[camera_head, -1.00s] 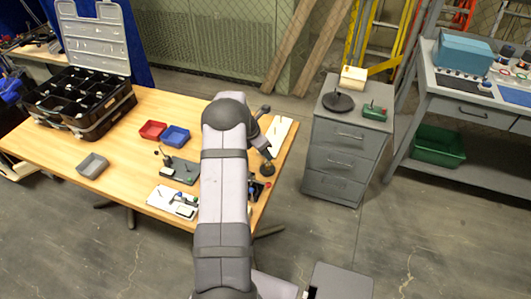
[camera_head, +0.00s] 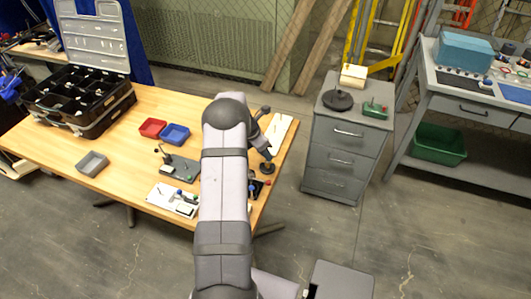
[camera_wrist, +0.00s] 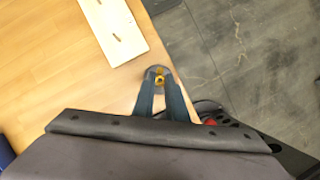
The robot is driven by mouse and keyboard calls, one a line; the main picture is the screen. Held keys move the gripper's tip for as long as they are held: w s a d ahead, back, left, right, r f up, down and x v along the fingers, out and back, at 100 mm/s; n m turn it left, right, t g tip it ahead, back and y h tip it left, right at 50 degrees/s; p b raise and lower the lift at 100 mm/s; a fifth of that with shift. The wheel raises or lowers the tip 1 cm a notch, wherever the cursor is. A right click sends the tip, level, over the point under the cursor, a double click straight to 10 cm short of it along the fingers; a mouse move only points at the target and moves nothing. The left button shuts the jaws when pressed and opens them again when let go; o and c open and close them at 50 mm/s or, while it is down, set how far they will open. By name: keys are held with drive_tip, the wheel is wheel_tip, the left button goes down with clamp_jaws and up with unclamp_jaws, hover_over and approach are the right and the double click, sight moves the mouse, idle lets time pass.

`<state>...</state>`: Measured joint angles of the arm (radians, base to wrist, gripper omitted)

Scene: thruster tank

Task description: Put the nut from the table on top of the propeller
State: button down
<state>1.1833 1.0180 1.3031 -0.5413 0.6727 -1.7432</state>
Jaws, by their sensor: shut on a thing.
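My gripper (camera_wrist: 160,80) points down over the table close to its right edge, with both fingers together at the tips. A small brass-yellow nut (camera_wrist: 159,79) is held between the fingertips. A small grey round disc (camera_wrist: 157,69) shows just behind the tips; I cannot tell whether the nut touches it. In the head view a dark round base (camera_head: 267,168) lies below my gripper (camera_head: 268,154), which is small and partly behind my arm. I cannot make out the propeller with certainty in either view.
A pale slotted board (camera_wrist: 114,28) lies near my gripper. Black parts with a red knob (camera_wrist: 210,122) are close by at the table edge. Red (camera_head: 153,129) and blue (camera_head: 175,135) bins stand further left. A grey drawer cabinet (camera_head: 340,135) stands right of the table (camera_head: 125,165).

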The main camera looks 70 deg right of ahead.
drive_tip(key=c, duration=1.7)
unclamp_jaws()
drive_tip(key=v, duration=0.3)
drive_tip(key=p+v, duration=0.1)
drive_tip(key=v, duration=0.3)
drive_tip(key=d+p+v, duration=0.1)
drive_tip(key=v, duration=0.3)
drive_tip(key=shift+s+d+r, duration=0.15)
drive_tip(key=shift+s+r, duration=0.15)
drive_tip(key=shift+s, duration=0.1)
